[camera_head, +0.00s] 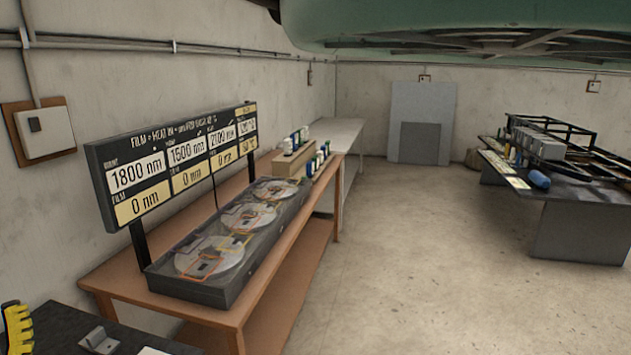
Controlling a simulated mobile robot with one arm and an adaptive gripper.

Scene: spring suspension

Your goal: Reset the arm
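My arm and gripper do not show clearly in the head view, so how the gripper stands cannot be seen. A yellow toothed part (17,327) shows at the lower left edge, and I cannot tell what it belongs to. No object is seen held.
A wooden table (110,284) along the left wall bears a dark tray (205,294) with round discs and a display board (172,165). A dark surface (62,335) lies at lower left. A black-topped table (585,192) stands right. The middle floor (420,270) is clear.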

